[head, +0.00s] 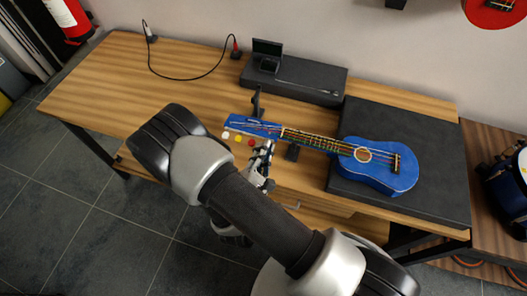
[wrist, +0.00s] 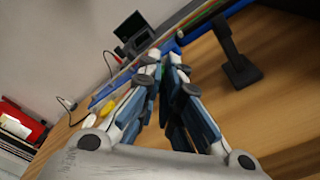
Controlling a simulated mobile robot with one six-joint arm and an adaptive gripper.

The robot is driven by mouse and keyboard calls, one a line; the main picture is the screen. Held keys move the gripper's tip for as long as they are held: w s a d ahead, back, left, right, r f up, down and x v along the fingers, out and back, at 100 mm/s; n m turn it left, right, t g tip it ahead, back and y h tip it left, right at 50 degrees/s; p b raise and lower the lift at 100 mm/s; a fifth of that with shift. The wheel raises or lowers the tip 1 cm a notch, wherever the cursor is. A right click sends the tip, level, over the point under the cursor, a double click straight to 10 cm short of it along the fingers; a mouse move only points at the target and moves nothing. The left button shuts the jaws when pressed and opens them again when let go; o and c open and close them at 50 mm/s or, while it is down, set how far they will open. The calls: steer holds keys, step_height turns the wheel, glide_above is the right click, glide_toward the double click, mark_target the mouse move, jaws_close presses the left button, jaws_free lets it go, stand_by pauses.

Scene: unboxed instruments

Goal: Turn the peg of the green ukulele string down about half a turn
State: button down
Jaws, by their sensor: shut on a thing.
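The blue ukulele (head: 378,180) lies with its body on a dark mat and its neck pointing left. Its blue headstock (head: 240,122) has white (head: 227,135), yellow (head: 238,138) and red (head: 251,143) pegs along the near edge. My gripper (head: 268,150) is at this edge, just right of the red peg. In the wrist view its fingertips (wrist: 163,62) are close together around the green peg, which they almost wholly hide. The yellow peg (wrist: 107,107) and white peg (wrist: 90,121) show left of the fingers. The green peg's angle cannot be read.
A dark mat (head: 438,130) covers the table's right end. A black case (head: 310,78) with a small box on it stands behind the neck. The table's left half is mostly bare, with a black cable (head: 180,77) at the back.

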steer(key=m+b, duration=0.1)
steer(key=m, duration=0.3)
steer(key=shift+f+t+b, duration=0.1)
steer(key=shift+t+b, duration=0.2)
steer(key=shift+b, duration=0.1)
steer(key=shift+m+b, duration=0.35)
steer(key=shift+m, duration=1.25)
steer(key=c, duration=1.8)
jaws_free()
steer(key=v, duration=1.2)
